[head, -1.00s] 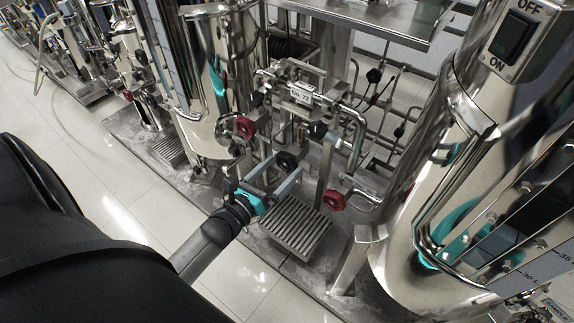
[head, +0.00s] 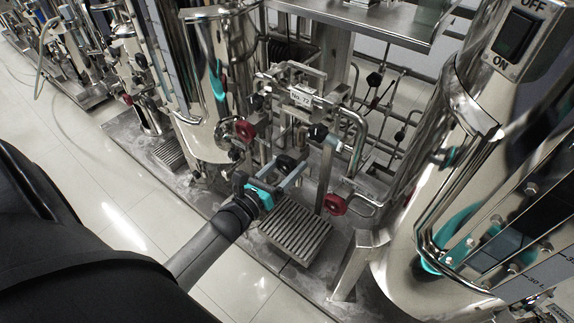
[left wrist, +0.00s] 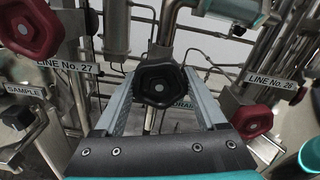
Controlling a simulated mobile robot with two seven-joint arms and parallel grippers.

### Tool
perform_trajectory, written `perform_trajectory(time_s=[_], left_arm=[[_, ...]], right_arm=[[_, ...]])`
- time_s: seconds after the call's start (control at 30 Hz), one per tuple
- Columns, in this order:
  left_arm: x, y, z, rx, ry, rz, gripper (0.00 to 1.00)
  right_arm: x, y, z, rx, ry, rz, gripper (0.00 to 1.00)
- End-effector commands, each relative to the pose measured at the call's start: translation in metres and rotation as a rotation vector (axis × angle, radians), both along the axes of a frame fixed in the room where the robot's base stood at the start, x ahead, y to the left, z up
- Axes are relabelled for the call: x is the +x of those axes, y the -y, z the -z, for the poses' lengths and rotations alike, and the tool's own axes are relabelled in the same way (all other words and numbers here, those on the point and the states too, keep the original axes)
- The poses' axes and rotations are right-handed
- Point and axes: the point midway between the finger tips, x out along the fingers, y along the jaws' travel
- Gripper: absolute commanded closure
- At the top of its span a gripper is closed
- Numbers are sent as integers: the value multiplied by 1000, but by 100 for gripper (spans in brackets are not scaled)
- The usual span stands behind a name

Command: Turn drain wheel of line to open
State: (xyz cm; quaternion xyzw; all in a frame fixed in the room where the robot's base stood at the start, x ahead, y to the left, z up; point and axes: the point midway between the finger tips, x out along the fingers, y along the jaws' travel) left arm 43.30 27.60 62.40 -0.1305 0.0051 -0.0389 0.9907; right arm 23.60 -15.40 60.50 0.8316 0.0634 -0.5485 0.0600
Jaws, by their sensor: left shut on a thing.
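A black handwheel (left wrist: 162,82) sits in the middle of the left wrist view, between the two fingers of my left gripper (left wrist: 165,98). A label partly hidden behind it ends in letters that look like "DRAIN". In the head view the black wheel (head: 286,164) shows at the fingertips of my left gripper (head: 284,172), above the grated drain. The gripper is shut on this wheel, with a finger on either side of it. My right gripper is in neither view.
Red handwheels stand close by, at left (left wrist: 30,30) and right (left wrist: 252,121) in the left wrist view. Labels read LINE No. 27 (left wrist: 69,66) and LINE No. 28 (left wrist: 274,84). A slatted grate (head: 296,231) lies below. Steel tanks flank the pipes; the floor in front is clear.

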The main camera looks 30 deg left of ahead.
Motion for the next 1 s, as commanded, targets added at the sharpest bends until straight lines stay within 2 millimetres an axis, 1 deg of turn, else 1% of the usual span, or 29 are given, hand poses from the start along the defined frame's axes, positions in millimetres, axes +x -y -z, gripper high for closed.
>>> perform_trajectory(time_s=[0.03, 0.3, 0.37, 0.57, 0.73, 1.0], left_arm=[[0, 0, 0, -1, 0, -1, 46], [0, 0, 0, -1, 0, -1, 76], [0, 0, 0, -1, 0, -1, 82], [0, 0, 0, -17, -3, -1, 82], [-1, 0, 0, -75, -8, -1, 82], [0, 1, 0, -273, -24, -1, 82]], right_arm=[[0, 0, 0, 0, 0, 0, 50], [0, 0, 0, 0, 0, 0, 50], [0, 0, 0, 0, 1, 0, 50], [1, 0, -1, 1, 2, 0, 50], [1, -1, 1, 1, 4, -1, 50], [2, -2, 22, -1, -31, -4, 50]])
